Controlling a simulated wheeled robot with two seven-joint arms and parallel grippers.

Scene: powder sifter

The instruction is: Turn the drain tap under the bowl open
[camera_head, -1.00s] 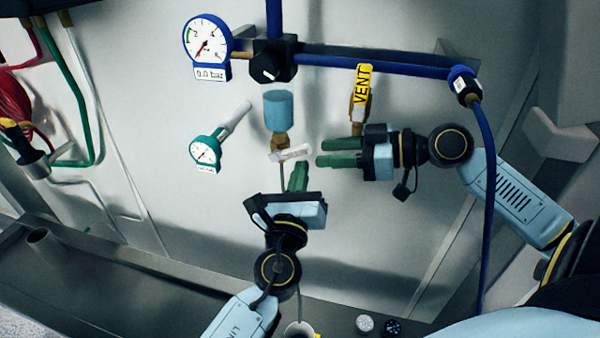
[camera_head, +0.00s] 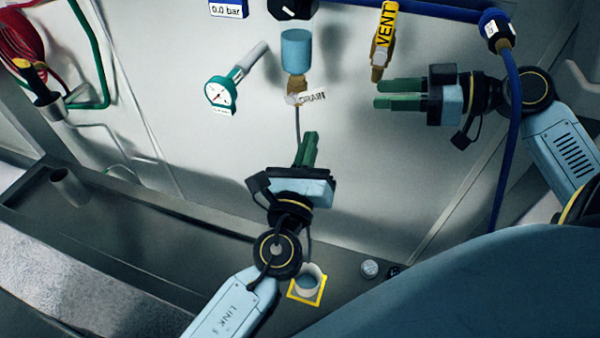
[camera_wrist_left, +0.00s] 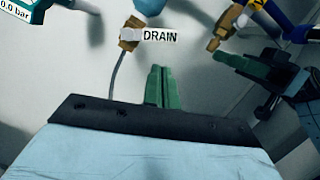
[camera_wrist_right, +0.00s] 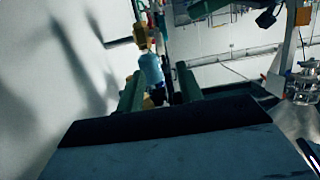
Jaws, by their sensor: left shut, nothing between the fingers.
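The blue bowl (camera_head: 296,48) hangs under the blue pipe. The brass drain tap (camera_head: 294,84) sits below it, with a pale piece across its front and a DRAIN label (camera_head: 312,97). The tap also shows in the left wrist view (camera_wrist_left: 130,35). I cannot tell how far it is turned. A thin tube runs down from it. My left gripper (camera_head: 309,134) is shut and empty, pointing up, below and slightly right of the tap, apart from it. My right gripper (camera_head: 380,94) is open and empty, right of the tap and just below the brass VENT fitting (camera_head: 381,50).
A teal gauge (camera_head: 219,94) is left of the bowl. A white cup (camera_head: 307,281) on a yellow-edged square stands below my left wrist. A blue hose (camera_head: 517,110) hangs at the right. The panel left of my left gripper is clear.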

